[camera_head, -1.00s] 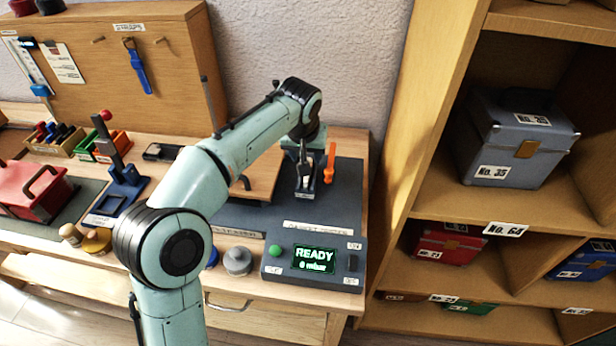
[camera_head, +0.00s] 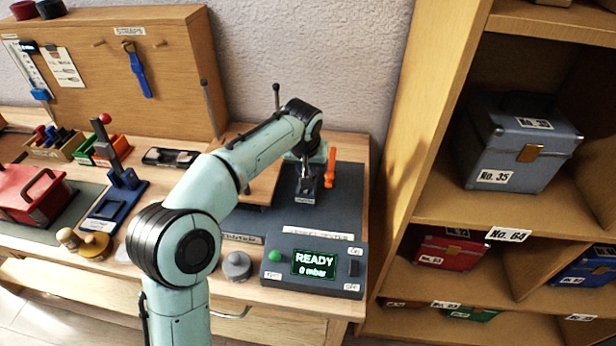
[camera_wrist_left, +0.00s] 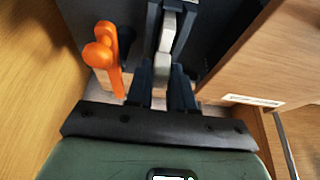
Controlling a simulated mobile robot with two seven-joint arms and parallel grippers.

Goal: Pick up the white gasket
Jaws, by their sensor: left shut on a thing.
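My left gripper (camera_head: 306,172) is over the dark test station at the back right of the bench, beside an orange lever (camera_head: 330,168). In the left wrist view its two dark fingers (camera_wrist_left: 165,88) are shut on a pale grey, narrow piece (camera_wrist_left: 164,62). This piece lies in line with a grey and dark blue fixture beyond the fingertips. I cannot tell whether it is part of the fixture. The orange lever (camera_wrist_left: 106,58) stands to the left of the fingers there, apart from them. I cannot make out a white gasket for certain. My right gripper is not in view.
A control box (camera_head: 314,264) reading READY, 0 mbar stands at the front of the station. A grey knob-like part (camera_head: 237,265) is to its left. A wooden shelf (camera_head: 400,150) with cases rises close on the right. A red box (camera_head: 30,195) and a blue stand (camera_head: 118,195) are further left.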

